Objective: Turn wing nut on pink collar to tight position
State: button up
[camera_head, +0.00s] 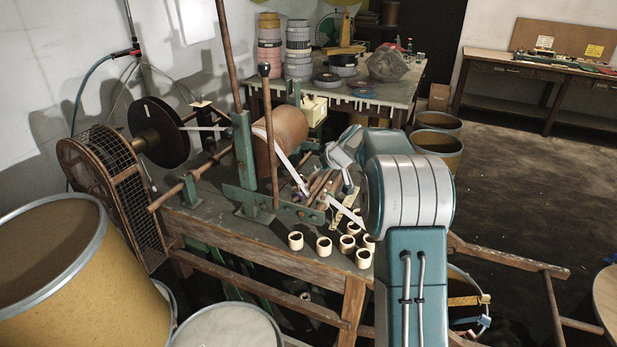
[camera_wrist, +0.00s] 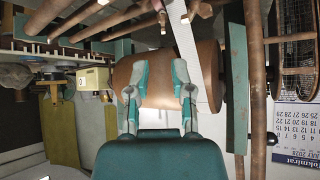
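My gripper (camera_wrist: 157,82) shows in the wrist view with its two teal fingers apart and nothing visible between them. Its fingertips appear in front of the brown roller (camera_wrist: 150,85); I cannot tell whether they touch it. A small pinkish piece (camera_wrist: 162,18) sits among the rods at the top of the wrist view, probably the pink collar. A small purplish-pink piece (camera_head: 297,197) shows below the roller in the head view. No wing nut can be made out on either.
White tape (camera_head: 290,165) runs down from the roller across the machine. An upright lever (camera_head: 268,130) and a green post (camera_head: 243,160) stand close by. Several cream rings (camera_head: 323,246) lie on the bench's front. Barrels (camera_head: 85,270) stand at the left; open floor lies right.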

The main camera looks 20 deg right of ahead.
aim_at(303, 177)
jog(key=x, duration=0.9)
jog(key=shift+w+a+f, duration=0.1)
jog(key=shift+a+f, duration=0.05)
jog(key=shift+a, duration=0.25)
jog(key=shift+w+f, duration=0.1)
jog(key=shift+w, duration=0.05)
jog(key=shift+d+f, duration=0.1)
jog(key=shift+d, duration=0.2)
